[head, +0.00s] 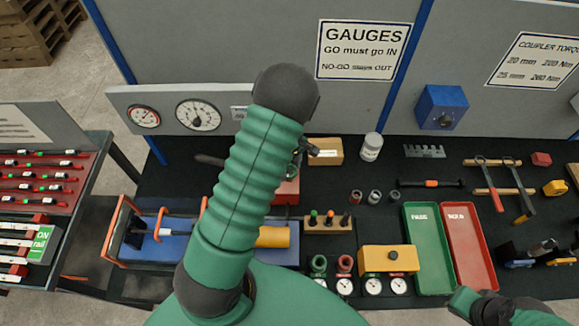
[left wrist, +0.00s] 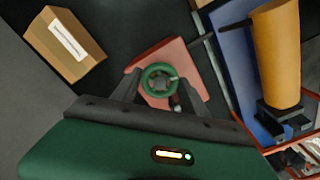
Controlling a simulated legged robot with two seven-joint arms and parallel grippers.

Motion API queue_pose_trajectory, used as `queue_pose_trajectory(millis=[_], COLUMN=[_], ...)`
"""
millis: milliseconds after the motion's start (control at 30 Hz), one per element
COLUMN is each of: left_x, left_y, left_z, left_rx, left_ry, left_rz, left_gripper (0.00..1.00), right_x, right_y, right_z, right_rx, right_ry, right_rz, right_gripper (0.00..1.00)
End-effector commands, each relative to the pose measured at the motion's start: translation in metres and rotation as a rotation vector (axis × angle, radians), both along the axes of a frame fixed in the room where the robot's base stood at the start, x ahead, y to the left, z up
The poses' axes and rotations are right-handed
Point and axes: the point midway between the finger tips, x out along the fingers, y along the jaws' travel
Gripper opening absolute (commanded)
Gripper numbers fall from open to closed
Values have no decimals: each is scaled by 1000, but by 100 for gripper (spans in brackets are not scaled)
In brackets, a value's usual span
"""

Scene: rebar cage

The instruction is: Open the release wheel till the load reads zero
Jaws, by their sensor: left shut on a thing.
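The release wheel (left wrist: 159,80) is a small green ring on a red block (left wrist: 188,62) in the left wrist view. My left gripper (left wrist: 158,88) is shut on the wheel, with its dark fingers on either side. In the head view my green arm covers most of the gripper and the wheel; part of the red block (head: 287,190) shows beside the arm. Two round dials, a small one (head: 144,116) and a larger one (head: 198,115), sit on a grey panel at the back left. Their readings are too small to tell.
A cardboard box (head: 325,151) stands behind the block. Green (head: 428,245) and red (head: 469,245) trays, a yellow block (head: 388,260) and tools fill the right side.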

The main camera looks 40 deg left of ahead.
Motion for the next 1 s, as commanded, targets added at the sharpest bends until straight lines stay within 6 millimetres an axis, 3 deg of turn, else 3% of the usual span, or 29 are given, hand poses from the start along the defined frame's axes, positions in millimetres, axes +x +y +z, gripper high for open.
queue_pose_trajectory(millis=[400,900,933,1000], left_x=[5,5,5,5], left_y=[2,2,2,1], left_z=[3,3,3,3], left_rx=[5,4,4,3], left_ry=[-13,-12,-12,-11], left_rz=[177,198,198,198], left_gripper=[11,11,53,62], right_x=[0,0,0,0], right_y=[0,0,0,0], right_z=[6,6,6,6], right_rx=[0,0,0,0], right_ry=[0,0,0,0], right_rz=[0,0,0,0], right_gripper=[0,0,0,0])
